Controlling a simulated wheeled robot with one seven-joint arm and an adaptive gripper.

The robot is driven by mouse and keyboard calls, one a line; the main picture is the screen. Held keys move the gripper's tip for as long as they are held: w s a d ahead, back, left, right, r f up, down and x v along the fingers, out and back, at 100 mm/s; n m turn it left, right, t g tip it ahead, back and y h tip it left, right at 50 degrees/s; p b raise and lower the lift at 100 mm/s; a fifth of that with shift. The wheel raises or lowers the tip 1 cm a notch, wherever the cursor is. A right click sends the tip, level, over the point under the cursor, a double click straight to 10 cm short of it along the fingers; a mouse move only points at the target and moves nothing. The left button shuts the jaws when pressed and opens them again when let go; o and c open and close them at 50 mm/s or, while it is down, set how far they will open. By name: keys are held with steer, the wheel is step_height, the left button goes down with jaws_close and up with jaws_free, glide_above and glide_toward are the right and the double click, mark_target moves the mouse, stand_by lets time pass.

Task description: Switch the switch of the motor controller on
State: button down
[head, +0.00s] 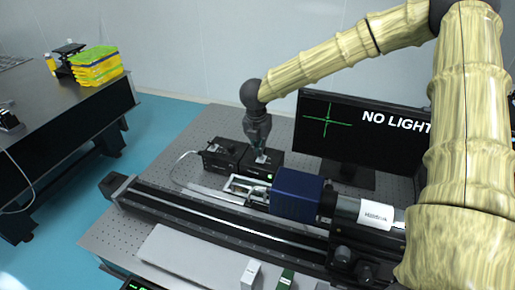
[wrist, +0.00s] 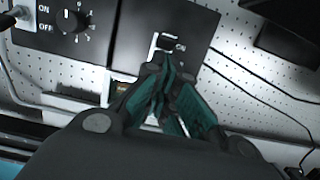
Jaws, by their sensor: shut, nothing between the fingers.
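Two black control boxes stand side by side on the optical table. The right box (head: 251,167) has a small switch (wrist: 165,44) in a white frame, with "ON" printed beside it. The left box (head: 217,157) has a round dial (wrist: 70,20) and "ON" and "OFF" labels. I cannot read a name on either box. My gripper (head: 260,156) is shut and empty, pointing down over the right box. In the wrist view its teal-padded fingertips (wrist: 160,66) are just below the switch; I cannot tell whether they touch the box. The switch's position is unclear.
A monitor (head: 345,140) reading "NO LIGHT" stands behind and right. A blue block (head: 296,194) and a long black rail (head: 200,213) lie in front of the boxes. Cables run beside the boxes. The perforated tabletop (head: 185,143) is bare at the back left.

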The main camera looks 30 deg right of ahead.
steer(key=shift+r+p, duration=0.6)
steer(key=shift+r, duration=0.2)
steer(key=shift+s+a+r, duration=0.15)
steer(key=shift+a+r, duration=0.05)
steer(key=shift+a, duration=0.15)
steer(key=w+d+r+b, duration=0.2)
steer(key=w+d+r, duration=0.1)
steer(key=r, duration=0.5)
steer(key=shift+d, duration=0.5)
steer(key=shift+a, duration=0.1)
